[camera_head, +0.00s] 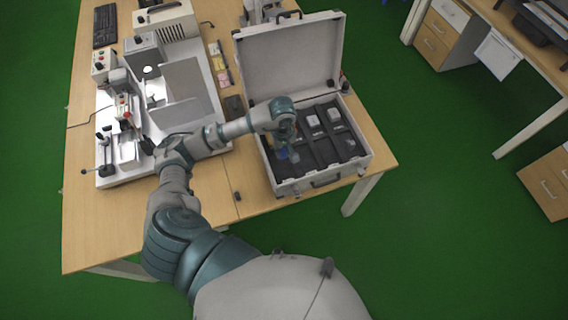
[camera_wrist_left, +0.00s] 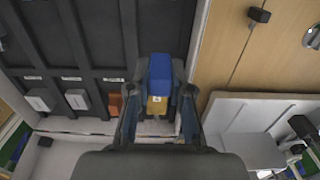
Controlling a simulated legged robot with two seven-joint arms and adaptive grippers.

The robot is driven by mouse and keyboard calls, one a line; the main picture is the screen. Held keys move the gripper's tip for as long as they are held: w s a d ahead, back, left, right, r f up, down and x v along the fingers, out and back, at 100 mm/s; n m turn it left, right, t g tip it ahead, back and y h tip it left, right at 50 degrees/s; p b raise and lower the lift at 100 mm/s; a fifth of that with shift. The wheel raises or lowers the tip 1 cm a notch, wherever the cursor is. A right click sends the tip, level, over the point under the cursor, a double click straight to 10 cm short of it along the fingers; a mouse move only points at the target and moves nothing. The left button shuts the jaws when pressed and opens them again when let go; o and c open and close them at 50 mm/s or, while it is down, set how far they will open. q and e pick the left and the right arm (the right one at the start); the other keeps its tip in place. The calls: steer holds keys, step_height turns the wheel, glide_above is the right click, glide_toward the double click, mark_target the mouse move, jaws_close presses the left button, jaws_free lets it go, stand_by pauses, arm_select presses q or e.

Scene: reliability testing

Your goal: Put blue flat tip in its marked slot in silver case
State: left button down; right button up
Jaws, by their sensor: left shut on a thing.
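The open silver case (camera_head: 320,181) stands on the right part of the wooden table, its lid raised at the back and its dark insert split into slots. In the head view my left gripper (camera_head: 290,150) is over the left part of the case. In the left wrist view my left gripper (camera_wrist_left: 160,100) is shut on the blue flat tip (camera_wrist_left: 160,68), a blue block with a brass-coloured lower part. It is above the dark insert (camera_wrist_left: 100,30), close to the case wall. I cannot tell whether it touches the slot floor. My right gripper is not in view.
White blocks (camera_head: 313,121) sit in other slots, and an orange-brown block (camera_wrist_left: 114,103) sits beside the gripper in the wrist view. Test equipment (camera_head: 130,150) on a white base fills the table's left. A small black object (camera_head: 237,196) lies near the front edge.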

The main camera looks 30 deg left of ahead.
mark_target(283, 149)
arm_select(q)
step_height(283, 149, down, 5)
steer(key=shift+r, duration=0.2)
steer(key=shift+d+f+p, duration=0.15)
steer(key=shift+f+p, duration=0.05)
steer(key=shift+f, duration=0.8)
steer(key=shift+d+f+p, duration=0.1)
steer(key=shift+f+p, duration=0.05)
steer(key=shift+f, duration=0.8)
steer(key=shift+a, duration=0.1)
steer(key=c, duration=1.3)
jaws_free()
steer(key=shift+a, duration=0.15)
steer(key=shift+c, duration=0.2)
steer(key=shift+r, duration=0.4)
step_height(283, 149, up, 11)
steer(key=shift+r+b, duration=0.15)
steer(key=shift+b, duration=0.5)
steer(key=shift+s, duration=0.1)
